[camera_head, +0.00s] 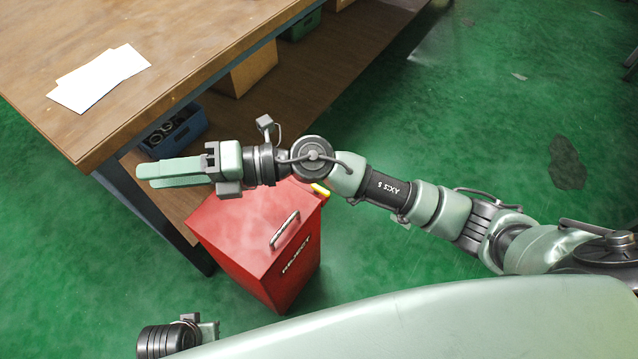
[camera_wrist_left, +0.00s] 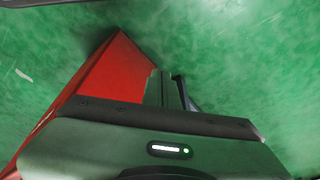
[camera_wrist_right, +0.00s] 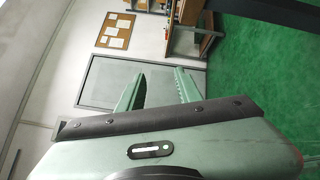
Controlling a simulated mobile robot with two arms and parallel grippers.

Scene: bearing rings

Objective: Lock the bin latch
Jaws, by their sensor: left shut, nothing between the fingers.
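The red bin (camera_head: 250,232) stands on the floor beside the workbench, with its lid down, a metal handle (camera_head: 285,230) and a REJECT label. A yellow piece (camera_head: 320,189), possibly the latch, shows at its far right edge; its position is hard to tell. My right gripper (camera_head: 138,177) is open and empty, left of and above the bin; its spread fingers show in the right wrist view (camera_wrist_right: 158,85). My left gripper (camera_wrist_left: 165,75) is shut and empty, near the red bin side (camera_wrist_left: 112,75); touching cannot be told. Its fingers are hidden in the head view.
The wooden workbench (camera_head: 150,40) fills the upper left, with white papers (camera_head: 98,78) on top. A blue crate (camera_head: 175,132) and a cardboard box (camera_head: 248,70) sit on its lower shelf (camera_head: 310,65). Green floor (camera_head: 400,240) is free right of the bin.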

